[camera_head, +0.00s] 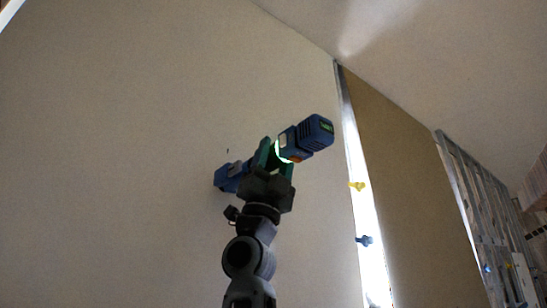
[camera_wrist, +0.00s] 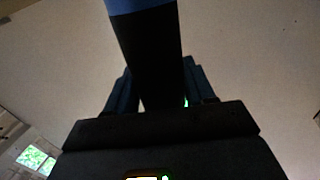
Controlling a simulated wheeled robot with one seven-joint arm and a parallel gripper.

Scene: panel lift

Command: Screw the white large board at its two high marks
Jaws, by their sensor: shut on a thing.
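The white large board (camera_head: 120,130) stands upright and fills the left and middle of the head view. One small dark mark (camera_head: 227,151) shows on it, above the front end of the tool; I cannot make out a second mark. My gripper (camera_head: 276,160) is shut on a blue power screwdriver (camera_head: 315,132). The tool lies slantwise, its front end at lower left toward the board and its rear at upper right. I cannot tell whether its tip touches the board. The wrist view shows the tool's dark handle (camera_wrist: 150,60) between the fingers.
A bright narrow gap runs along the board's right edge, with a yellow fitting (camera_head: 357,186) and a blue fitting (camera_head: 364,240) in it. Beyond stand a brown panel (camera_head: 405,170) and metal studs (camera_head: 468,190). The ceiling (camera_head: 430,50) slopes across the upper right.

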